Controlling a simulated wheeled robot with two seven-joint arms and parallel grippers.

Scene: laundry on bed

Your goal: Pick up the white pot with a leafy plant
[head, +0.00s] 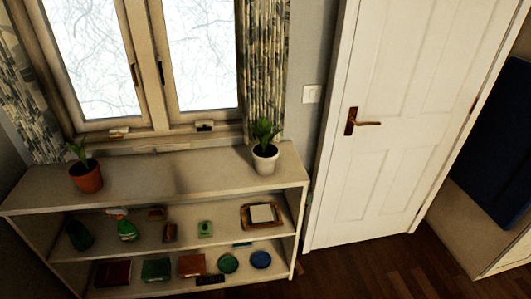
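The white pot (265,162) holds a green leafy plant (265,131). It stands upright on the top board of a pale shelf unit (175,183), near its right end and in front of the patterned curtain. Neither of my grippers shows in the head view.
A terracotta pot (86,176) with a plant stands at the shelf's left end. The top board between the pots is clear. A white door (395,130) and bare wooden floor lie to the right.

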